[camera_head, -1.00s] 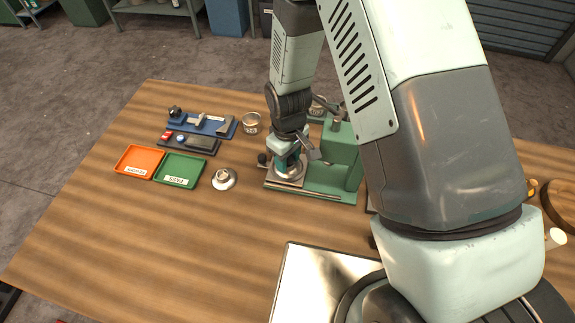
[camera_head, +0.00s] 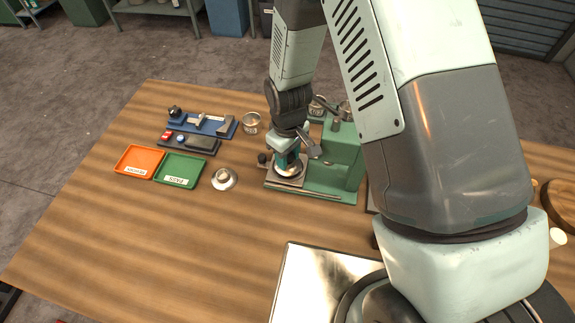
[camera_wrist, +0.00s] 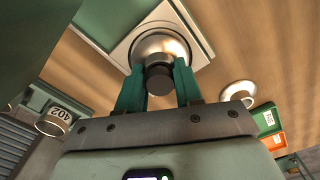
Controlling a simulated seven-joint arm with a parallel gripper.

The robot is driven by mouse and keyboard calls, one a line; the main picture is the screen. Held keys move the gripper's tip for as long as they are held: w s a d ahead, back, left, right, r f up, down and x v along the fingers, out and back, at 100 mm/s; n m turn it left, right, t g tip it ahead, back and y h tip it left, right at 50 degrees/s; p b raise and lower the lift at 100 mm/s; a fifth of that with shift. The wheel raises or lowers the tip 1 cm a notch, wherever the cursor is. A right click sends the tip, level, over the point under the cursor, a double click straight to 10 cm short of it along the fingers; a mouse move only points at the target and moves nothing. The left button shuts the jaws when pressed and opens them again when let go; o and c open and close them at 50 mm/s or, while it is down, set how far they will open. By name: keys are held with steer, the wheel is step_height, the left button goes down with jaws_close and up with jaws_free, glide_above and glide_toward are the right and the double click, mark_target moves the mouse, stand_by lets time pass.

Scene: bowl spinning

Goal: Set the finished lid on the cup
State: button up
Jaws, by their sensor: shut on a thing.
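My gripper (camera_head: 287,163) hangs over the square plate (camera_head: 275,182) of the green machine. In the wrist view its two teal fingers (camera_wrist: 159,82) are shut on the dark knob of the round metal lid (camera_wrist: 160,44). The lid also shows below the fingers in the head view (camera_head: 290,171). I cannot tell whether it touches the plate. A small pale cup (camera_head: 223,174) stands on a saucer left of the machine, apart from my gripper. The cup and saucer also show at the right of the wrist view (camera_wrist: 238,93).
The green machine (camera_head: 335,165) stands close right of my gripper. Orange (camera_head: 139,160) and green (camera_head: 180,168) trays, a blue tool board (camera_head: 208,124) and a labelled metal tin (camera_head: 251,123) lie to the left and behind. The wooden table (camera_head: 150,235) in front of them is clear.

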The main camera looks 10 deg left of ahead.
steer(key=shift+r, duration=2)
steer(key=w+a+r, duration=0.3)
steer(key=w+a, duration=0.4)
steer(key=w+a+r, duration=0.4)
steer(key=w+a, duration=0.2)
steer(key=a, duration=0.1)
step_height(320, 180, down, 7)
steer(key=shift+f, duration=1.4)
stand_by(1.3)
steer(key=o, duration=1.2)
